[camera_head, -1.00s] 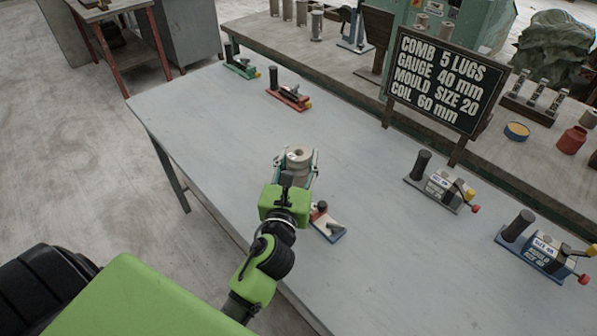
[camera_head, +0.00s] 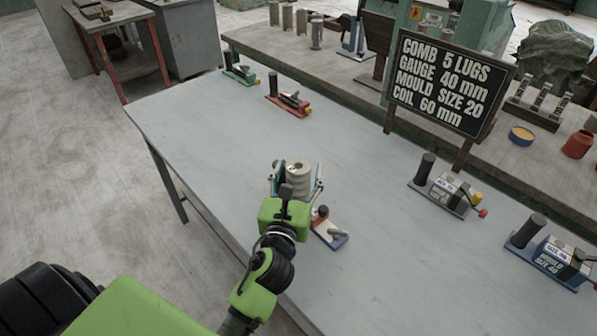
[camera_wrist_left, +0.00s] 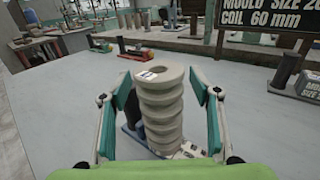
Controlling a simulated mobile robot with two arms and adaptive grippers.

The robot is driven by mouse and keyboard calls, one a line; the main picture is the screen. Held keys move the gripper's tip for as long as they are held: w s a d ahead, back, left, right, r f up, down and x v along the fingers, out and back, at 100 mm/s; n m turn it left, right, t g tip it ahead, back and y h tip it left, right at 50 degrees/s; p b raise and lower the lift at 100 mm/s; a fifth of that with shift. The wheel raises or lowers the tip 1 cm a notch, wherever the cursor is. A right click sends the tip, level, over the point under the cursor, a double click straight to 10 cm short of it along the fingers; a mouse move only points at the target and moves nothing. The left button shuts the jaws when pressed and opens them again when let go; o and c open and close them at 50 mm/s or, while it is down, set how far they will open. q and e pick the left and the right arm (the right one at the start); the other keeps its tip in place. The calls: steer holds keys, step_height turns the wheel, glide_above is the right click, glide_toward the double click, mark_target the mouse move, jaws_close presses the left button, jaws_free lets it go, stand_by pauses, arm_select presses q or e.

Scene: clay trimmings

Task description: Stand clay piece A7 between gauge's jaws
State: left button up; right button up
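The clay piece (camera_head: 298,181) is a pale grey stack of thick rings with a hole in its top. It stands upright in the wrist view (camera_wrist_left: 162,108), with a small label too small to read. My left gripper (camera_head: 297,188) is open around it, one finger on each side, with gaps visible in the wrist view. A gauge-like device (camera_head: 332,239) with a blue base, red part and pale part is right at the clay piece. Its dark post (camera_wrist_left: 132,108) shows behind the piece at left. The piece hides its jaws, so I cannot tell the seating. My right gripper is out of view.
A green device (camera_head: 240,74) and a red device (camera_head: 289,104) stand at the table's far end. Two labelled moulds (camera_head: 444,192) (camera_head: 552,256) stand at right. A sign (camera_head: 447,84) reads gauge 40 mm. The table's middle (camera_head: 370,150) is clear.

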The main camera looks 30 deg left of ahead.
arm_select(q)
steer(key=shift+r, duration=0.1)
steer(key=b+v, duration=0.2)
steer(key=v, duration=1)
steer(key=shift+b, duration=0.4)
